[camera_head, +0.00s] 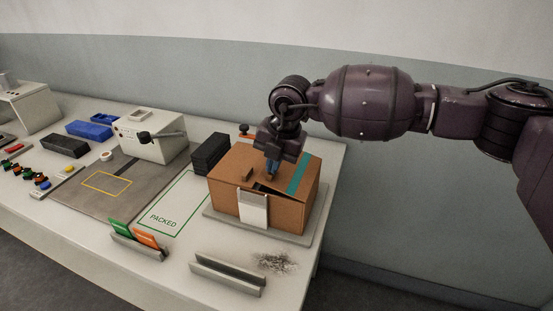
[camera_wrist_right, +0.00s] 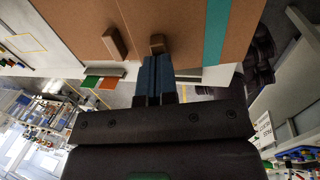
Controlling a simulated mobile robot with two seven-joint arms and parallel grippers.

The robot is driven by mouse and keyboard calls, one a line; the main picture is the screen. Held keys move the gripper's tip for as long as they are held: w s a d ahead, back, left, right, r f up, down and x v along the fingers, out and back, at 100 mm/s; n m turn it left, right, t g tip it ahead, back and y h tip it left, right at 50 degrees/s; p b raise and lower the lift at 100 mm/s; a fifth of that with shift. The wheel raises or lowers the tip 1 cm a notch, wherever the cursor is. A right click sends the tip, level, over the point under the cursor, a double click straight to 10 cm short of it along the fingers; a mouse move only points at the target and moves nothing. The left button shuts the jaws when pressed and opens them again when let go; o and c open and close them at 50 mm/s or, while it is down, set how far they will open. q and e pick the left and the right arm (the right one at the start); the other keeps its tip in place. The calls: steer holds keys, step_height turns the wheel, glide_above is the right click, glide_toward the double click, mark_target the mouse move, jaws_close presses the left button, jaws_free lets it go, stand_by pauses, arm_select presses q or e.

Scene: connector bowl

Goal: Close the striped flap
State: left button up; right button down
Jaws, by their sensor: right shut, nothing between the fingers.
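The cardboard box (camera_head: 233,205) stands on a grey board at the right end of the table. Its striped flap (camera_head: 299,176), brown with a teal stripe, lies over the right of the top, slightly tilted, with a dark gap at its front left edge. The teal stripe (camera_wrist_right: 217,30) also shows in the right wrist view. My right gripper (camera_head: 272,172) is shut and empty, with its blue fingertips down at the flap; contact is hard to tell. My left gripper is out of view.
A white label (camera_head: 253,210) hangs on the box front. A black block stack (camera_head: 210,153) stands behind left. A metal rail (camera_head: 228,275) and a card holder (camera_head: 137,243) lie in front. The PACKED area (camera_head: 170,210) is clear.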

steer(key=shift+w+a+f+g+h+p, duration=0.15)
steer(key=shift+a+f+g+h+p, duration=0.15)
steer(key=shift+a+f+h, duration=0.35)
steer(key=shift+w+f, duration=0.1)
steer(key=shift+f, duration=0.35)
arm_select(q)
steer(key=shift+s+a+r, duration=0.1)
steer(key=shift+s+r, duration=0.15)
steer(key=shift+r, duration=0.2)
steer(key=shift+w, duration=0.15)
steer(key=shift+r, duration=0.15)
arm_select(e)
steer(key=shift+r, duration=0.1)
steer(key=shift+r+p, duration=0.6)
steer(key=shift+r, duration=0.1)
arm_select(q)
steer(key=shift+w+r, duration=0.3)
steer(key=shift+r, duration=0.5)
arm_select(e)
steer(key=shift+r, duration=0.1)
